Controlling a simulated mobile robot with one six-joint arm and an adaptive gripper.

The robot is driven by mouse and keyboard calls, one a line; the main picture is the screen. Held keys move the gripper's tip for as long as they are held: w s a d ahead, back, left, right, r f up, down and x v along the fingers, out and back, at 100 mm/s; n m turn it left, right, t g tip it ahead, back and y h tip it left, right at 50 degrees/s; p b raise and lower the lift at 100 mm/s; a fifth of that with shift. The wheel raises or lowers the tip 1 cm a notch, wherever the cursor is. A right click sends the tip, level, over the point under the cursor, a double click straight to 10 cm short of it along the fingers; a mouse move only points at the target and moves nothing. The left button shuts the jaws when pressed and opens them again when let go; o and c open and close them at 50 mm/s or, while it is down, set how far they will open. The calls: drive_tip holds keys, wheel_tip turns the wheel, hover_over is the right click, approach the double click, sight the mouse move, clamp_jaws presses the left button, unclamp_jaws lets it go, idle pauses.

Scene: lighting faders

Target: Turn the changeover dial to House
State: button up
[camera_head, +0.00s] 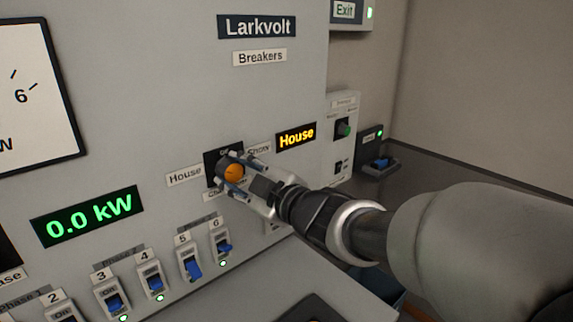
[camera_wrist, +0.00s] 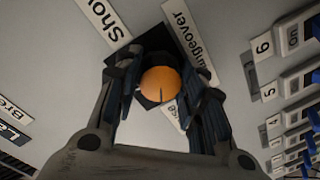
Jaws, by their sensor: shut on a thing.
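The changeover dial (camera_head: 234,172) has an orange round knob on a dark square plate, set in the grey Larkvolt panel. A House label (camera_head: 185,175) is at its left and a Show label (camera_head: 259,149) at its upper right, partly hidden by my gripper. My gripper (camera_head: 236,176) reaches in from the right, its fingers on either side of the knob. In the wrist view the knob (camera_wrist: 160,84) sits between the two fingers, with a dark pointer mark on its face. The lit display (camera_head: 296,136) above right of the dial reads House in yellow.
A row of blue breaker switches (camera_head: 157,284) lies below the dial, several with green lights. A green display (camera_head: 88,216) reads 0.0 kW. A small box with a green button (camera_head: 344,129) is at the right. A grey ledge (camera_head: 262,290) juts out below the panel.

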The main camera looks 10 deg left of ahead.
drive_tip(key=o, duration=1.1)
drive_tip(key=shift+d, duration=0.1)
drive_tip(key=v, duration=1.2)
